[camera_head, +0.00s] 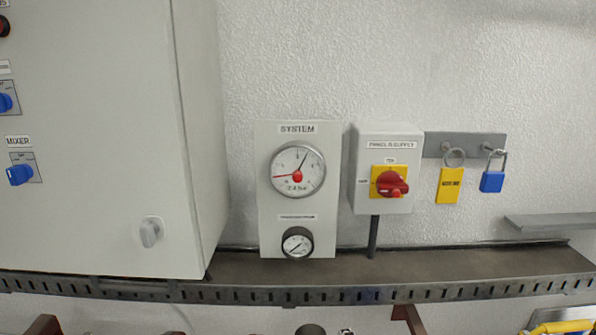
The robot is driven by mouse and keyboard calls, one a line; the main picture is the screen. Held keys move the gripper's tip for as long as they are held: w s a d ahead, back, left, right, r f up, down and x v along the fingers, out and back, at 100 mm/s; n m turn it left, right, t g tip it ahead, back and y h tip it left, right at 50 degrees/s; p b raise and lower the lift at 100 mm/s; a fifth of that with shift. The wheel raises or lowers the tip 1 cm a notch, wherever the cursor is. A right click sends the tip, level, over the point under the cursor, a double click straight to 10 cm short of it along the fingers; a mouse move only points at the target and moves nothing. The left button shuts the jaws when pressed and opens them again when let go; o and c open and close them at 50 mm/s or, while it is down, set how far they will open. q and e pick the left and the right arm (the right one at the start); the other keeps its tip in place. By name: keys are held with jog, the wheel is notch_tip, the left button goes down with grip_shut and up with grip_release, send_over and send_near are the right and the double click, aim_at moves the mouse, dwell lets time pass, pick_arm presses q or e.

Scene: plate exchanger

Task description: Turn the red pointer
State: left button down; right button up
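The SYSTEM gauge (298,170) is a round white dial with a metal rim, mounted on a pale panel on the wall. Its red pointer (285,177) extends from the red centre hub to the left, close to level. A thin black needle (303,160) on the same dial points up and slightly right. The dial carries small text below its centre. Neither of my grippers can be made out in the head view, and nothing touches the gauge.
A smaller gauge (298,243) sits below. To the right are a supply box with a red rotary switch (392,184), a yellow tag (450,186) and a blue padlock (492,181). A grey cabinet (100,120) projects at left. A slotted metal tray (440,293) runs below.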

aim_at(298, 179)
jog(key=s+a+r+n+t, duration=0.1)
jog(key=a+r+n+t, duration=0.3)
jog(key=r+n, duration=0.6)
jog(key=a+r+n+t, duration=0.4)
jog(key=r+n, duration=0.2)
jog(key=r, duration=0.8)
jog(key=shift+h, duration=0.3)
jog(key=w+p, duration=0.1)
jog(key=w, duration=1.5)
jog(key=shift+a+r+p, duration=0.1)
jog(key=shift+p, duration=0.3)
jog(key=shift+w, duration=0.55)
grip_shut()
